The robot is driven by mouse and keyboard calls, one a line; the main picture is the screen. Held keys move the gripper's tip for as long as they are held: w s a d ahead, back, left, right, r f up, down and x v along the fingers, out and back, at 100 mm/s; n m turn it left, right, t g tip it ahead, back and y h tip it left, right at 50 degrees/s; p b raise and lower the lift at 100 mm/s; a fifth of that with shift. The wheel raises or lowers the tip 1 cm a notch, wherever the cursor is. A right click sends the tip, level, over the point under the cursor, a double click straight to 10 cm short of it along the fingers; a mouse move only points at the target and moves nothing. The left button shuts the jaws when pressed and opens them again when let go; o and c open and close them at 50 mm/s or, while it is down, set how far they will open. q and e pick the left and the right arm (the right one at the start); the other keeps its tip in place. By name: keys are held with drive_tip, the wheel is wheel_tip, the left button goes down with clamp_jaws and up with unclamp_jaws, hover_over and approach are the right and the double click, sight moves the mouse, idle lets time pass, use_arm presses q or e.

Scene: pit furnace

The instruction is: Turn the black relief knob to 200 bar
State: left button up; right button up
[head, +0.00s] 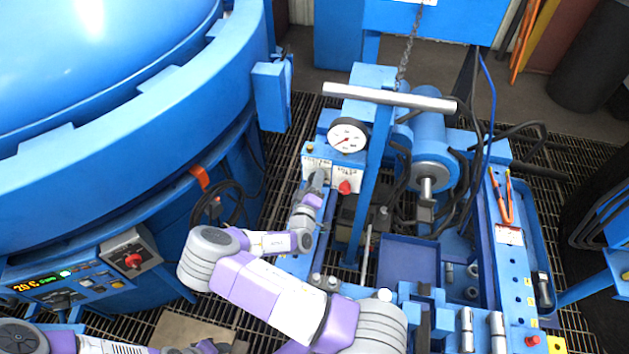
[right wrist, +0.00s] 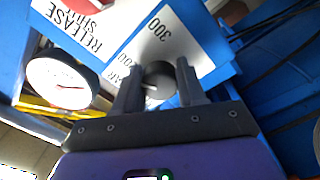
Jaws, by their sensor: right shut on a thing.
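The black relief knob (right wrist: 158,77) sits between the two fingers of my right gripper (right wrist: 159,88) in the right wrist view. The gripper is shut on it. The white scale plate (right wrist: 172,38) beside the knob shows "300", a partly hidden "200" and part of "BAR". I cannot read clearly where the knob points. In the head view my right gripper (head: 318,181) reaches the front of the blue pump block, and the knob is hidden there. A round white pressure gauge (head: 347,137) stands above; it also shows in the right wrist view (right wrist: 62,83). My left gripper is out of view.
A red knob (head: 345,187) is just right of my right gripper. A grey T-handle lever (head: 390,96) stands over the pump. The big blue furnace (head: 120,130) fills the left. A blue bench (head: 520,270) with pliers (head: 502,200) is on the right.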

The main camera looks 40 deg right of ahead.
drive_tip(key=o, duration=1)
drive_tip(key=shift+o, duration=0.2)
drive_tip(key=v, duration=0.7)
drive_tip(key=shift+s+a+p, duration=0.2)
drive_tip(key=shift+a+p, duration=0.05)
drive_tip(key=shift+p, duration=0.15)
